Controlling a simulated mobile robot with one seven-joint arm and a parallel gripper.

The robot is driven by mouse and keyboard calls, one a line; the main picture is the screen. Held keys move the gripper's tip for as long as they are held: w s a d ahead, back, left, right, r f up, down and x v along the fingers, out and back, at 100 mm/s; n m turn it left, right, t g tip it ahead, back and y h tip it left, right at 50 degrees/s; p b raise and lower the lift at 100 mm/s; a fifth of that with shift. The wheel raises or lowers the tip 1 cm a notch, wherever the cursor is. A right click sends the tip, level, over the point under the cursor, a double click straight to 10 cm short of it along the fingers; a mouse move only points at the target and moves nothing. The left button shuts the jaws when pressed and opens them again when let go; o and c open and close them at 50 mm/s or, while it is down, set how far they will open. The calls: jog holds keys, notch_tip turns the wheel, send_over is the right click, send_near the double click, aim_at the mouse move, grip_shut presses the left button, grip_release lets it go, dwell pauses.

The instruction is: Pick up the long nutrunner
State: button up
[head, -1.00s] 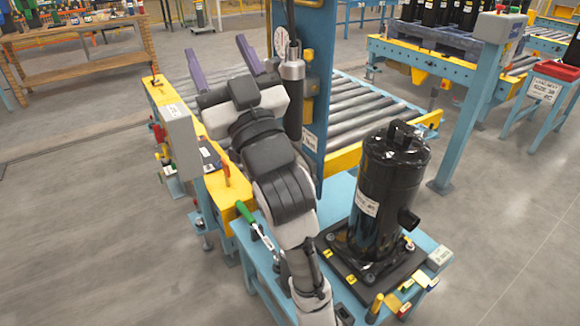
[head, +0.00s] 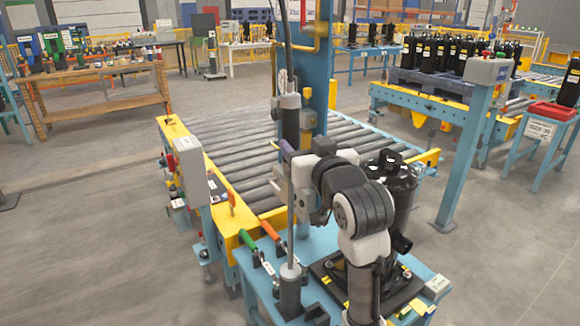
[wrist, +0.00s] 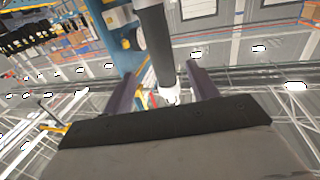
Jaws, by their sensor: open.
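The long nutrunner (head: 290,128) hangs upright beside the blue post, with a grey collar above its dark body. A thin grey shaft (head: 291,225) runs below it towards a dark cylinder on the bench. My gripper (head: 286,168) is at the lower part of the tool, partly hidden by my wrist. In the wrist view my open gripper (wrist: 162,84) has its two purple fingers on either side of the nutrunner (wrist: 157,45), whose light lower end shows between them. Whether a finger touches it I cannot tell.
A black compressor (head: 402,205) stands on a dark plate, partly behind my arm. Green- and orange-handled tools (head: 272,230) lie on the blue bench. A grey box (head: 190,165) is at the left, and the roller conveyor (head: 240,155) lies behind.

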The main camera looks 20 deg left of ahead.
aim_at(293, 134)
jog(key=p+x, duration=0.2)
jog(key=x, duration=0.5)
jog(key=shift+a, duration=0.15)
jog(key=shift+w+a, duration=0.35)
jog(key=shift+w, duration=0.1)
grip_shut()
dwell(0.8)
jog(key=shift+r, duration=0.1)
